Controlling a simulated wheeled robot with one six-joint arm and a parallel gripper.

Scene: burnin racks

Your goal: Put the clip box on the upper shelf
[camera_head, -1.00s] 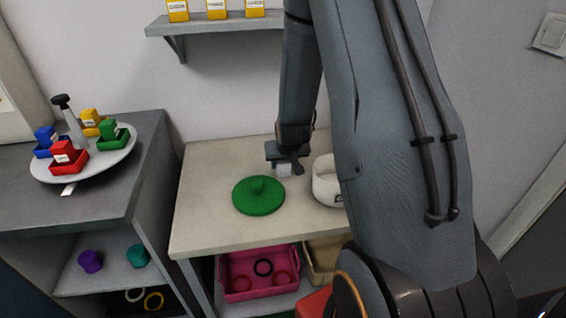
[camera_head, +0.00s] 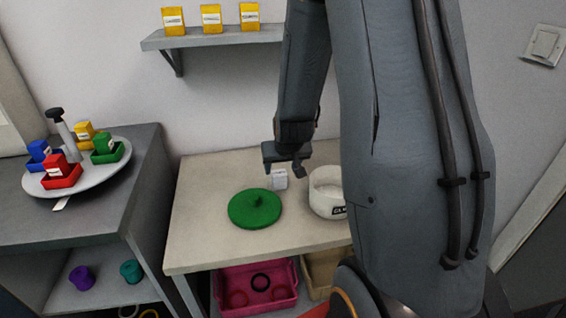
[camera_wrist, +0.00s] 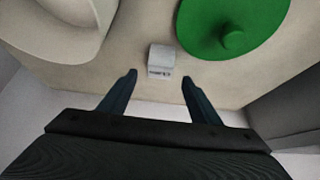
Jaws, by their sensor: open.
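A small white box (camera_head: 280,180) with dark print stands on the pale table, taken to be the clip box. It shows in the wrist view (camera_wrist: 161,58) just beyond and between my fingertips, its label too small to read. My gripper (camera_head: 286,166) is open and empty, a little above the box and apart from it. In the wrist view both fingers (camera_wrist: 159,77) are spread with nothing between them. The upper shelf (camera_head: 215,38) is on the wall above the table, with yellow labelled boxes (camera_head: 211,18) on it.
A green round lid (camera_head: 255,208) lies left of the box, and a white labelled bowl (camera_head: 325,197) stands right of it. A pink bin (camera_head: 288,302) is below the table. At left, a round tray (camera_head: 95,182) holds coloured boxes on a grey cabinet (camera_head: 110,215).

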